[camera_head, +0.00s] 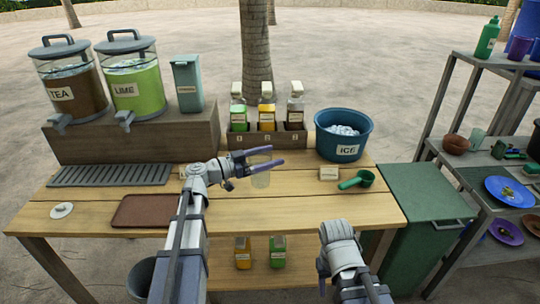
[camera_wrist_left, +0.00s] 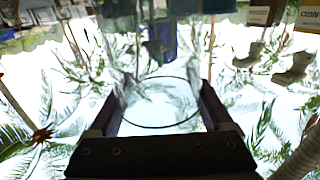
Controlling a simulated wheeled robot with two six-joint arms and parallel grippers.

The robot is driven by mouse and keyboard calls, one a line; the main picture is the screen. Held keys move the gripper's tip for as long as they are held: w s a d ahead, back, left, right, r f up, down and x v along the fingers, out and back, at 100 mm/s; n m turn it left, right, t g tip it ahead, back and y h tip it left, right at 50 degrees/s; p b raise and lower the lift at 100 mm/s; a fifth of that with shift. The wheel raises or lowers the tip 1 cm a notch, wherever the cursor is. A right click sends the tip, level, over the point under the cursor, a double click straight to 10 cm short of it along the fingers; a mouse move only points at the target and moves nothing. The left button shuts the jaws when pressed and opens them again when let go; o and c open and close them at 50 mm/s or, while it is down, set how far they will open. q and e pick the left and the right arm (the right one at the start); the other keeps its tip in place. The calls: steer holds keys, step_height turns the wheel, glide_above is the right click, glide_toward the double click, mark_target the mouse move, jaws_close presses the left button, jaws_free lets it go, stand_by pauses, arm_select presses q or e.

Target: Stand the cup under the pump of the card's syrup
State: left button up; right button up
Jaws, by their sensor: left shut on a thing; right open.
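My left gripper (camera_head: 265,161) is shut on a clear cup (camera_head: 261,179) and holds it above the middle of the table. In the left wrist view the cup (camera_wrist_left: 160,122) sits between the fingers, its round rim showing. Three syrup pump bottles stand in a dark rack behind the gripper: green (camera_head: 239,117), yellow (camera_head: 267,117) and dark brown (camera_head: 296,107). A small pale card (camera_head: 328,173) lies right of the cup; its writing is too small to read. My right gripper (camera_head: 322,272) is open, low at the table's front edge.
A blue ice tub (camera_head: 343,134) and a green scoop (camera_head: 357,180) are on the right. Tea (camera_head: 71,88) and lime (camera_head: 135,88) dispensers stand on a riser at left. A drip grate (camera_head: 112,175) and brown tray (camera_head: 145,211) lie in front. The front right tabletop is clear.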

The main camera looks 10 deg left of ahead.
step_height(320, 180, up, 16)
steer(key=p, duration=1.5)
steer(key=shift+p, duration=0.4)
steer(key=shift+f, duration=0.1)
steer(key=shift+w+d, duration=0.1)
